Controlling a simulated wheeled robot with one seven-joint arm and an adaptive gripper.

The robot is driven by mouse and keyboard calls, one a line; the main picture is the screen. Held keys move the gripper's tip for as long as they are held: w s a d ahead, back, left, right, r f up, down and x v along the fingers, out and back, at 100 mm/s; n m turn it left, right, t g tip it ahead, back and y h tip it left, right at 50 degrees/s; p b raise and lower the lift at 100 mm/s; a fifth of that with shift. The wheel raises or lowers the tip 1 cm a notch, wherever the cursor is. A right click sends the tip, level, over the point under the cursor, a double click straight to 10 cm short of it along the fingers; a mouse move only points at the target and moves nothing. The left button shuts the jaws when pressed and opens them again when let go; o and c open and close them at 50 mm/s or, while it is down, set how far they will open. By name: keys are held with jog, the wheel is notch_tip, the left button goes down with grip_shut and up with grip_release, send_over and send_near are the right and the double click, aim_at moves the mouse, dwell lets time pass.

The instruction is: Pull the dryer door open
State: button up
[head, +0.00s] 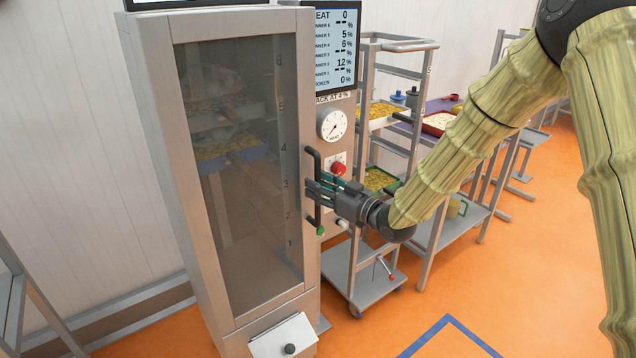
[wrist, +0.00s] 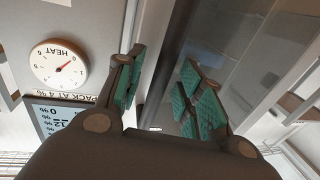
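The dryer (head: 160,130) is a tall grey metal cabinet. Its glass door (head: 250,215) is shut, with trays showing behind the pane. A dark upright bar handle (head: 312,158) is on the door's right edge. My gripper (head: 318,190) is at the handle's middle, its fingers overlapping the bar in the head view. In the wrist view, the green-padded fingers of my gripper (wrist: 160,98) are spread apart with a clear gap. A dark strip runs between them; I cannot tell whether it is the handle or the door edge, nor whether the fingers touch it.
Right of the door is a panel with a heat dial (head: 332,124), a red knob (head: 338,168) and a screen (head: 335,50). A wheeled rack (head: 375,290) with trays stands close on the right, behind my arm. Orange floor (head: 390,330) is open in front.

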jog(key=shift+w+a, duration=0.35)
jog(key=shift+a, duration=0.05)
grip_shut()
jog(key=shift+s, duration=0.1)
